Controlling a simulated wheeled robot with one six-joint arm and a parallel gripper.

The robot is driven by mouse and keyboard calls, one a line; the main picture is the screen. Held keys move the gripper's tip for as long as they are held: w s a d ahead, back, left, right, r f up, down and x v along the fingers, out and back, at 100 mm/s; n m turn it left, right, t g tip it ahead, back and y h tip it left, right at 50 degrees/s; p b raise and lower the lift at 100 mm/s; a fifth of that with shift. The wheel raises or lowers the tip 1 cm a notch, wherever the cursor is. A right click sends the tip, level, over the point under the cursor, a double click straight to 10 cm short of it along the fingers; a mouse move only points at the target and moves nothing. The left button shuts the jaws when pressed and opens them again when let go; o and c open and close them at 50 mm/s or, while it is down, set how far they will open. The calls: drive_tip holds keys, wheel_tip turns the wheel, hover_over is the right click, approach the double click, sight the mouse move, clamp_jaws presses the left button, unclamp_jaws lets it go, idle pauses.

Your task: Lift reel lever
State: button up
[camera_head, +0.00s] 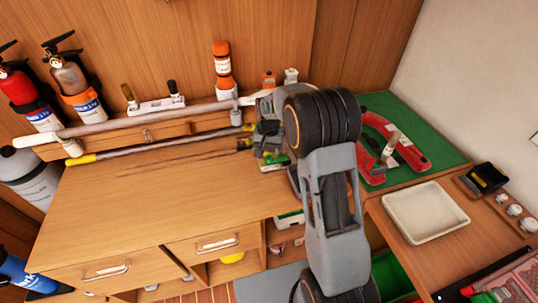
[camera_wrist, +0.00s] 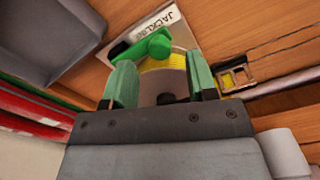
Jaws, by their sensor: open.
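The reel (camera_wrist: 165,66) shows in the wrist view as a pale disc wound with yellow line, under a label that appears to read "JACKLINE". Its green lever (camera_wrist: 148,46) lies across the upper left of the reel. My gripper (camera_wrist: 161,72) is open, with one green finger on each side of the reel in the picture. Nothing is held, and I cannot tell whether a finger touches the lever or reel. In the head view my arm hides most of the reel; a small green and yellow part (camera_head: 270,160) shows below my wrist.
A wooden cabinet top (camera_head: 150,205) is clear to the left. Long poles (camera_head: 150,122) lie along its back. Fire extinguishers (camera_head: 28,95) stand at upper left. A red horseshoe-shaped item (camera_head: 408,152) lies on a green mat (camera_head: 400,108). A white tray (camera_head: 425,212) is at right.

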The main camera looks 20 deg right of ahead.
sight(269, 157)
drive_tip(key=shift+f, duration=1.65)
clamp_jaws()
